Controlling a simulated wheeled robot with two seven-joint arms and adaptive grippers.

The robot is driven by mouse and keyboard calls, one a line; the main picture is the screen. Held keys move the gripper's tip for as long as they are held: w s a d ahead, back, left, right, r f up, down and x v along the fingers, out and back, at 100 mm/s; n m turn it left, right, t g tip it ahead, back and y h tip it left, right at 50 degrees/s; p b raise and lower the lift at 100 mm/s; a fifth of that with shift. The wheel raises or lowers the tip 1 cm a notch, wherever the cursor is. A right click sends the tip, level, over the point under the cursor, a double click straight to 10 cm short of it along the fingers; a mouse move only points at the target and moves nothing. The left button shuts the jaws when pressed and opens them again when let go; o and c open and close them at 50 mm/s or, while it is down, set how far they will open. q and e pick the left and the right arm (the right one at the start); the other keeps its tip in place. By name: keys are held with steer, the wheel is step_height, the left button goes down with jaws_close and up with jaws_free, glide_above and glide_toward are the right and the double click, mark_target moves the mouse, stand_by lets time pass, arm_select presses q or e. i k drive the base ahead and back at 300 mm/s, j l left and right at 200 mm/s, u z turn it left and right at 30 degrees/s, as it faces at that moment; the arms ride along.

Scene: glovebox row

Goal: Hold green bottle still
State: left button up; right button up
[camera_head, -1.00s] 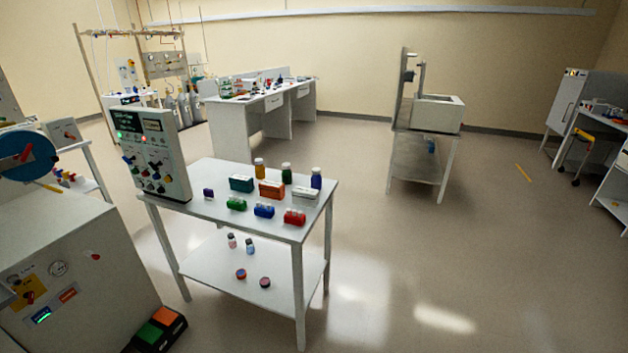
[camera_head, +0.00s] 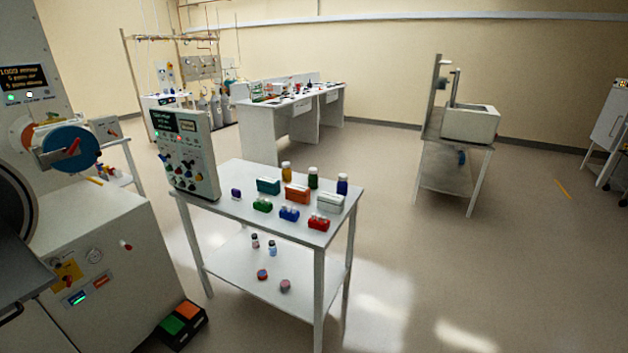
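The green bottle (camera_head: 313,178) stands upright at the back of the white table (camera_head: 226,207), between an amber bottle (camera_head: 286,171) and a blue bottle (camera_head: 342,184). It has a pale cap. Nothing is touching it that I can see. Neither of my grippers is in view.
Small coloured boxes and vial racks, such as a red rack (camera_head: 319,223), stand in front of the bottles. A control panel (camera_head: 188,155) rises at the table's left end. A large machine (camera_head: 110,270) stands at the left.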

mark_target(313, 179)
steer(key=i+l+u, duration=0.1)
steer(key=l, duration=0.25)
steer(key=i+l+u, duration=0.15)
steer(key=i+l, duration=0.2)
steer(key=i+l+u, duration=0.1)
steer(key=l, duration=0.25)
steer(key=i+l+u, duration=0.15)
steer(key=l, duration=0.25)
steer(key=i+l+u, duration=0.1)
steer(key=i+l, duration=0.15)
steer(key=l, duration=0.15)
steer(key=i+l+u, duration=0.1)
steer(key=l, duration=0.35)
steer(key=i+l+u, duration=0.15)
steer(key=l, duration=0.25)
steer(key=i+l+u, duration=0.1)
steer(key=l, duration=0.35)
